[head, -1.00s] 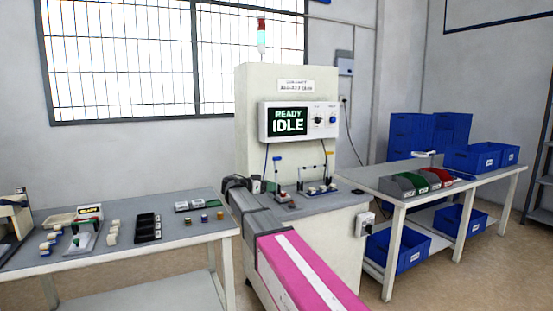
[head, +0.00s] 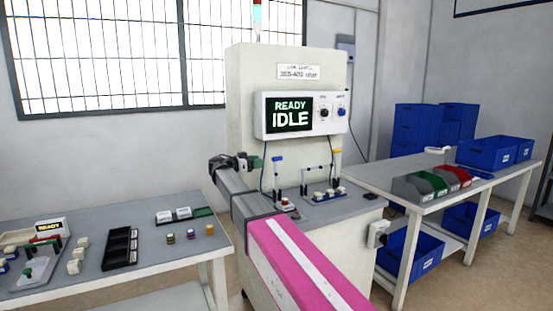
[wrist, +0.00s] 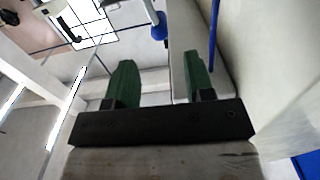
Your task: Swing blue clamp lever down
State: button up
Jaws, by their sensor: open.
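The blue clamp lever (head: 277,159) stands upright on the bench top of the cream machine, with its blue handle at the top. In the wrist view a blue-tipped post (wrist: 159,30), which looks like this lever, shows beyond the fingers, near the top edge. My gripper (head: 253,162) is to the left of the lever in the head view, at about the height of its blue handle. The green fingers of my gripper (wrist: 158,74) are apart with nothing between them. The lever's base is partly hidden by small parts.
The machine's screen (head: 289,115) reads READY IDLE. A second fixture (head: 322,194) with a yellow-topped post stands right of the lever. A blue cable (wrist: 214,35) hangs by the right finger. A left table (head: 160,258) holds small parts; a right table (head: 400,205) holds bins.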

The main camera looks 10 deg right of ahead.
aim_at(272, 159)
jog(key=x, duration=1)
jog(key=shift+d, duration=0.15)
grip_shut()
